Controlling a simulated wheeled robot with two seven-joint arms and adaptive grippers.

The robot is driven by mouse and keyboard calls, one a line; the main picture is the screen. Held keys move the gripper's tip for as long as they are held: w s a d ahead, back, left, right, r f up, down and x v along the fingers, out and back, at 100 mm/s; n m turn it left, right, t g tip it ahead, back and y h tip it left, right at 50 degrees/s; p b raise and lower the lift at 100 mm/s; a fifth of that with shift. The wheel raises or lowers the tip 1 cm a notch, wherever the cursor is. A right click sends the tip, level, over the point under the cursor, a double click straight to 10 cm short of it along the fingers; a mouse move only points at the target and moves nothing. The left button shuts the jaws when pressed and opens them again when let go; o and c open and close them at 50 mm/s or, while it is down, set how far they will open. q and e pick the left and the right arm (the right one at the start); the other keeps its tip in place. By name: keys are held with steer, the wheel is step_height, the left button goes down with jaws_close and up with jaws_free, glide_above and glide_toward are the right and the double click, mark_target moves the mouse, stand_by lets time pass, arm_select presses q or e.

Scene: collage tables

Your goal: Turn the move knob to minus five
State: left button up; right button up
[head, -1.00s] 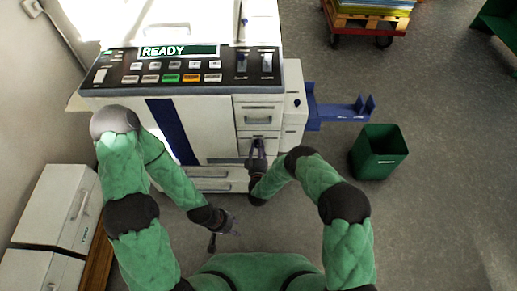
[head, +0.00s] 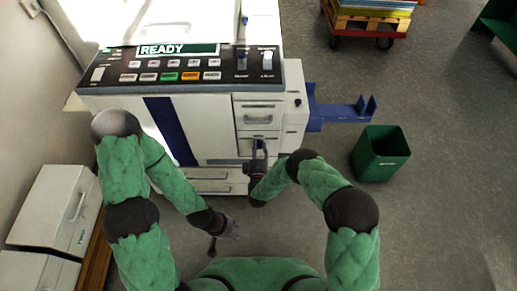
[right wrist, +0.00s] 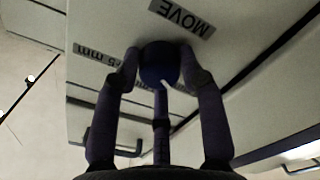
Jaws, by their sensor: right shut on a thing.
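The move knob (right wrist: 158,62) is a dark blue round knob on the white front of the machine (head: 215,118). In the right wrist view a MOVE label (right wrist: 182,17) appears upside down above it, and a label with "mm" (right wrist: 92,53) is partly hidden beside it. A white pointer mark shows on the knob's lower edge.
The machine's control panel (head: 185,70) reads READY. A blue side tray (head: 340,112) sticks out right, above a green bin (head: 381,153). White cabinets (head: 62,208) stand at the left. A red cart (head: 366,30) is at the back right. Open floor lies to the right.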

steer(key=shift+w+a+r, duration=0.25)
steer(key=shift+w+r, duration=0.05)
steer(key=shift+r, duration=0.2)
steer(key=o, duration=0.9)
steer(key=shift+o, duration=1.2)
steer(key=shift+f, duration=0.1)
steer(key=shift+a+f, duration=0.1)
steer(key=shift+s+f, duration=0.1)
steer(key=shift+s, duration=0.05)
steer(key=s, duration=1.2)
